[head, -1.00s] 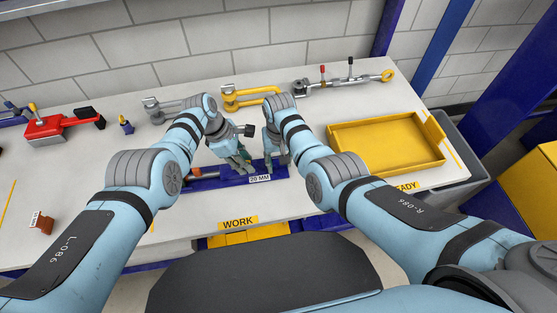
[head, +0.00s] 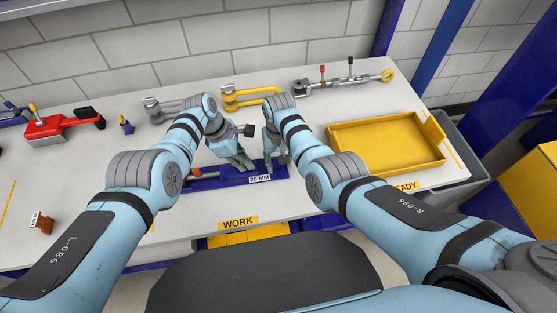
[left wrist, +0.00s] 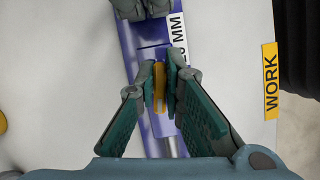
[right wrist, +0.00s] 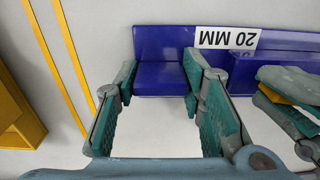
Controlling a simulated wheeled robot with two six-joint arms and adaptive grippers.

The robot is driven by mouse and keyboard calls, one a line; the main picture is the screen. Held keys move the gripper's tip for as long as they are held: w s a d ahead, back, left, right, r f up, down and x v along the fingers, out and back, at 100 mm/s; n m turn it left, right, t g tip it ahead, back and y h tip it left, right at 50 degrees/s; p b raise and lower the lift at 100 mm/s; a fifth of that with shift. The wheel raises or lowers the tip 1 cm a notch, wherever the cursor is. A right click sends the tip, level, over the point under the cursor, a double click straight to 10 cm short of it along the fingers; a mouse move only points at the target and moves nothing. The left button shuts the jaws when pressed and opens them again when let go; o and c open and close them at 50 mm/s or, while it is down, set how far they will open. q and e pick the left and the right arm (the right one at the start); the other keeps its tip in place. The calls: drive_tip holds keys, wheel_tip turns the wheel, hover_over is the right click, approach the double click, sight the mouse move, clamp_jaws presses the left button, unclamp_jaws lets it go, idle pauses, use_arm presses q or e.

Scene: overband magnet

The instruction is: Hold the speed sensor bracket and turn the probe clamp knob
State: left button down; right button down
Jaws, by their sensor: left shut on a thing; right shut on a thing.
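The blue speed sensor bracket (head: 225,180) lies on the bench, with a "20 MM" label on its front face. My right gripper (right wrist: 159,75) is shut on the bracket's right end block (right wrist: 158,80), one finger on each side. My left gripper (left wrist: 159,82) is shut on a narrow orange-yellow piece (left wrist: 159,90), which looks like the probe clamp knob, above the bracket. A silver rod (left wrist: 171,147) runs along the bracket below it. In the head view the left gripper (head: 244,163) and right gripper (head: 278,160) are side by side, and the knob is hidden.
A yellow tray (head: 385,148) stands at the right by the "READY" label. Clamps stand along the back, including a yellow one (head: 250,98) and a red one (head: 62,124) at the left. A small brown block (head: 46,224) is at the left. The bench in front is clear.

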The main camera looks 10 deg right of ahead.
sight(232, 168)
use_arm(q)
drive_tip(key=c, duration=1.6)
unclamp_jaws()
drive_tip(key=shift+w+a+r, duration=0.1)
drive_tip(key=shift+a+r, duration=0.05)
drive_tip(key=shift+r, duration=0.35)
drive_tip(key=v, duration=1.1)
use_arm(e)
drive_tip(key=c, duration=1)
unclamp_jaws()
drive_tip(key=shift+o, duration=0.2)
